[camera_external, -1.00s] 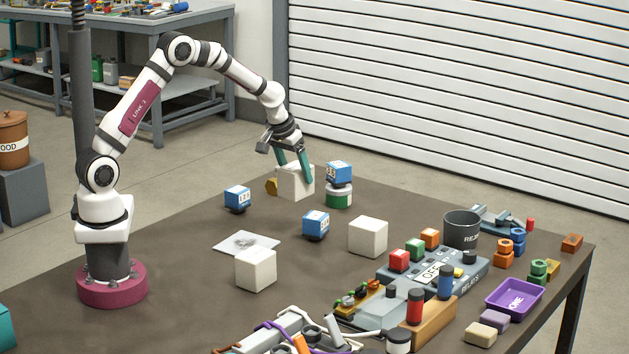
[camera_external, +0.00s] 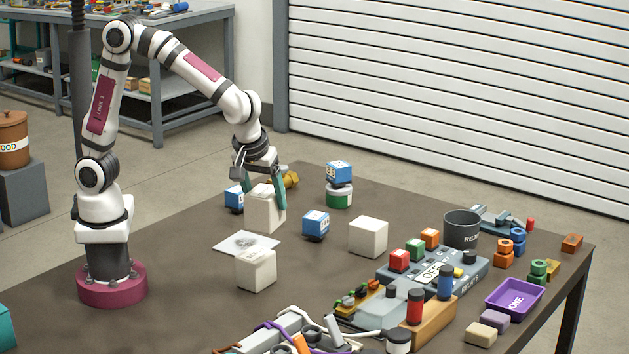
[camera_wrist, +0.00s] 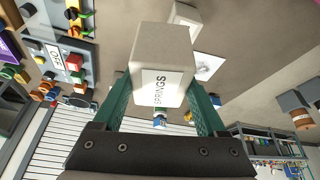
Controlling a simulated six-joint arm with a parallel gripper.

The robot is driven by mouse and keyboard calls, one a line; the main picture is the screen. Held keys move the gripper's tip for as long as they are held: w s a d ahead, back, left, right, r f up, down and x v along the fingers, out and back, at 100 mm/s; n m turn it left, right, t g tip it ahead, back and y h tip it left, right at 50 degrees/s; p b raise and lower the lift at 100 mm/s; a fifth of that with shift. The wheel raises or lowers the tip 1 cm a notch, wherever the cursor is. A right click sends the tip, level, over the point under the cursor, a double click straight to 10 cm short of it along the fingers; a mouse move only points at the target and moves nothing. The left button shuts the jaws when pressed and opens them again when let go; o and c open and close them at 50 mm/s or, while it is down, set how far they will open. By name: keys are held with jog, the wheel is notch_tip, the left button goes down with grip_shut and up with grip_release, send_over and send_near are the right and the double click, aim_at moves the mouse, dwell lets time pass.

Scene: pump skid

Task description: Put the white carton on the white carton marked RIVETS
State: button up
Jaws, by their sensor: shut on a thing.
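My gripper (camera_external: 266,198) is shut on a white carton (camera_external: 264,212), with a green finger on either side. In the wrist view this held carton (camera_wrist: 160,50) bears a label reading SPRINGS. It appears to be held above the table, behind the white sheet. A second white carton (camera_external: 256,272) stands in front of that sheet, with small unreadable print near its top; a carton beside the sheet also shows in the wrist view (camera_wrist: 186,16). A third white carton (camera_external: 368,238) stands further right, with no print visible. I cannot read RIVETS on either.
A white sheet (camera_external: 246,244) lies flat. Blue blocks stand left (camera_external: 233,198) and right (camera_external: 316,225) of the held carton. Another blue block (camera_external: 339,172) sits on a green-and-white can (camera_external: 339,196). A grey control box (camera_external: 440,284) and other clutter fill the right side.

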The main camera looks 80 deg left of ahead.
jog(key=s+d+r+n, duration=0.1)
jog(key=s+d+r, duration=0.1)
jog(key=s+d, duration=0.4)
send_over(255, 253)
jog(key=shift+n+g, duration=0.3)
notch_tip(255, 253, down, 11)
jog(key=shift+d, duration=0.1)
jog(key=o, duration=1.6)
jog(key=shift+f, duration=0.1)
jog(key=shift+c, duration=0.2)
jog(key=v, duration=1.2)
jog(key=s+a+m+g+h, duration=0.1)
jog(key=s+a+m, duration=0.1)
jog(key=s+m, duration=0.7)
jog(key=s+a+m+h, duration=0.1)
jog(key=s+a+m, duration=0.2)
jog(key=s+m, duration=0.6)
jog(key=shift+s+a+f+m+g, duration=0.25)
jog(key=shift+a+m+g, duration=0.15)
jog(key=shift+m, duration=0.2)
